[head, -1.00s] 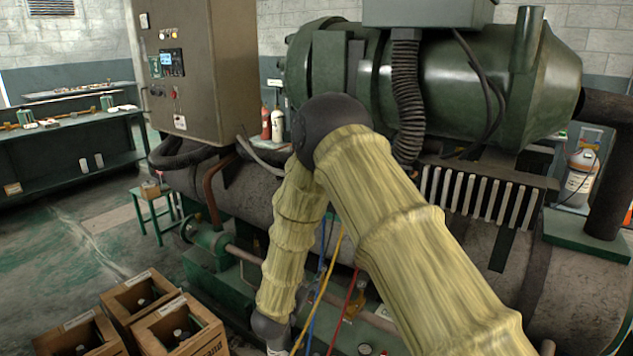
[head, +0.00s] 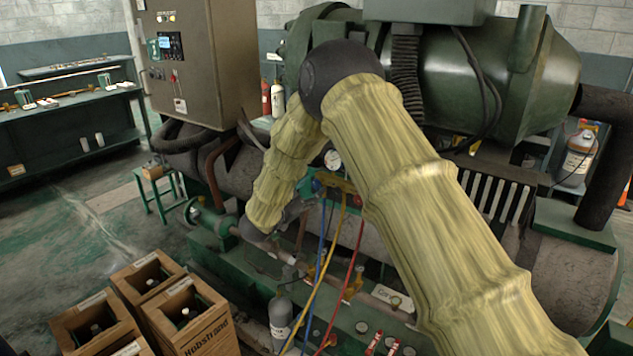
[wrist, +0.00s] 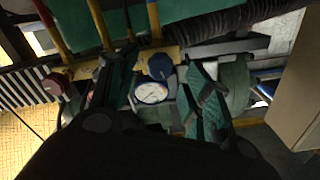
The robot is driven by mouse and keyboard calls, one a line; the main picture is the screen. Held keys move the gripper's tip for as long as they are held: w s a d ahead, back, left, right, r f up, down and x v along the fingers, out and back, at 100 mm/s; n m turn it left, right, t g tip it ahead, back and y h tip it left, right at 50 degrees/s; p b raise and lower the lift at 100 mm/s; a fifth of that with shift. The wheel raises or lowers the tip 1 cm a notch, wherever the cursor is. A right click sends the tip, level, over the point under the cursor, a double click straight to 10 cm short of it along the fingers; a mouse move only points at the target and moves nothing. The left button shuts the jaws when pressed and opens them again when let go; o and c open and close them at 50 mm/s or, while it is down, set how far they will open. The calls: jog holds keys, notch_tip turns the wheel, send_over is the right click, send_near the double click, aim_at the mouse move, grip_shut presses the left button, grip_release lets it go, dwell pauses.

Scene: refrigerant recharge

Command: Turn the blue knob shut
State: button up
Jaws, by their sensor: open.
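The blue knob (wrist: 160,66) sits on the yellow-brass manifold (wrist: 180,51) in the wrist view, just above a round white gauge (wrist: 150,92). My gripper (wrist: 160,60) is open, with its dark green-padded fingers apart, one on each side of the knob in the picture. I cannot tell whether either finger touches it. In the head view the blue knob (head: 317,186) shows at the manifold's left end, beside my forearm. My gripper is mostly hidden there. A red knob (wrist: 55,84) is left of the fingers in the wrist view.
Blue (head: 322,240), yellow (head: 327,262) and red (head: 354,262) hoses hang below the manifold. A grey cylinder (head: 280,318) stands below my wrist. Cardboard boxes (head: 190,315) stand on the floor at lower left. A large control cabinet (head: 195,60) is behind, at left.

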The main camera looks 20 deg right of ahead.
aim_at(315, 185)
jog(key=shift+p+x, duration=0.4)
jog(key=shift+x, duration=1.6)
jog(key=c, duration=1.1)
